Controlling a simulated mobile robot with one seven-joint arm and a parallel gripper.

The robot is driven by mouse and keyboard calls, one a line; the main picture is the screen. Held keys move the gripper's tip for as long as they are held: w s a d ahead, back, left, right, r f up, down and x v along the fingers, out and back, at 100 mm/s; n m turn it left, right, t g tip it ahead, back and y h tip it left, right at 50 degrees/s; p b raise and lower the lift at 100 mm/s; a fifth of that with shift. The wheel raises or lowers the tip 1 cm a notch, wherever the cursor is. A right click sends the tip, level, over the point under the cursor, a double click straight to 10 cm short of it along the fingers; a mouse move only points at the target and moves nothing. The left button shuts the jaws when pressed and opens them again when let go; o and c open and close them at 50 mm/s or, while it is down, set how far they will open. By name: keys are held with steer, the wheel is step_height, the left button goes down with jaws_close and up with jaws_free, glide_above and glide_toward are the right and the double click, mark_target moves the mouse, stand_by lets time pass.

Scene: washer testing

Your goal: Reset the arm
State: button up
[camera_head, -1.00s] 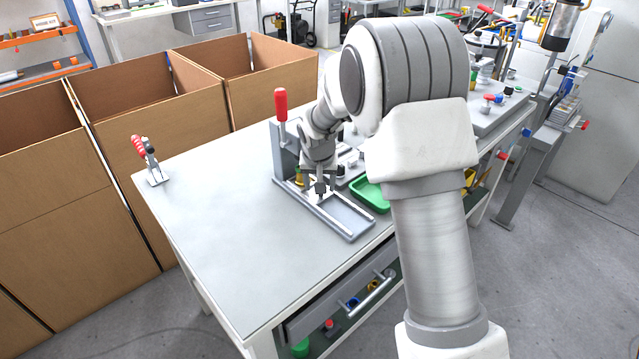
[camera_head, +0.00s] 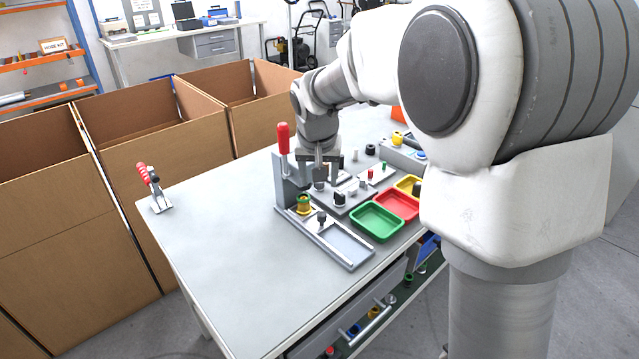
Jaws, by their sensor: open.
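My gripper (camera_head: 318,174) hangs at the end of my arm, pointing down above the grey fixture (camera_head: 336,240) on the workbench. Its two dark fingers are spread apart and I see nothing held between them. A yellow-brown ringed part (camera_head: 303,204) stands on the fixture just below and left of the gripper. A small dark part (camera_head: 321,219) sits on the fixture's rail. The red-handled lever (camera_head: 283,138) stands upright at the left of the gripper. My arm reaches in from the right and covers much of the right side of the view.
A green tray (camera_head: 376,222), a red tray (camera_head: 398,203) and a yellow tray (camera_head: 407,185) lie right of the fixture. A red toggle clamp (camera_head: 152,187) stands at the bench's left corner. Large cardboard boxes (camera_head: 150,125) line the back left. The bench's front left (camera_head: 235,270) is clear.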

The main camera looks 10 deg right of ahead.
steer(key=shift+r, duration=0.1)
steer(key=s+d+r+p, duration=0.3)
steer(key=s+r, duration=0.3)
steer(key=s, duration=0.1)
steer(key=s+d+r+p, duration=0.2)
steer(key=s+d+r, duration=0.1)
steer(key=s+r, duration=0.4)
steer(key=s+d+r+n+p, duration=0.1)
steer(key=s+p, duration=0.1)
steer(key=s, duration=0.5)
steer(key=s+r+t+p, duration=0.1)
steer(key=s+p, duration=0.1)
steer(key=s, duration=0.6)
steer(key=shift+s+d+r+n+y+p, duration=0.2)
steer(key=shift+d+r+n+y+p, duration=0.1)
steer(key=shift+d+n+y+p, duration=0.1)
